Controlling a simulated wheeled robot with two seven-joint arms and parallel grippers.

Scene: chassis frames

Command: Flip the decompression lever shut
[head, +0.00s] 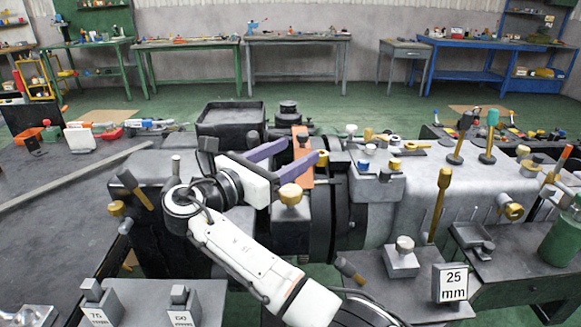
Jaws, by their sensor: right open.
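My right gripper (305,150) reaches in from the bottom centre over the dark engine-like machine (390,210). Its two purple fingers are spread apart and point right, with nothing between them that I can tell is gripped. An upright orange strip (302,172) stands at the fingertips, partly hidden by them. A yellow knob (323,159) is by the lower fingertip; I cannot tell whether they touch. Several levers show, and I cannot tell which is the decompression lever: a tall brass-handled one (439,203) and a tilted brass-handled one (136,188). My left gripper is not in view.
A brass knob (290,194) stands just below the fingers. A black tray (231,118) lies behind the gripper. A block marked 25 mm (450,283) and a green bottle (563,235) stand at right. Workbenches (295,40) line the far wall; green floor lies between.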

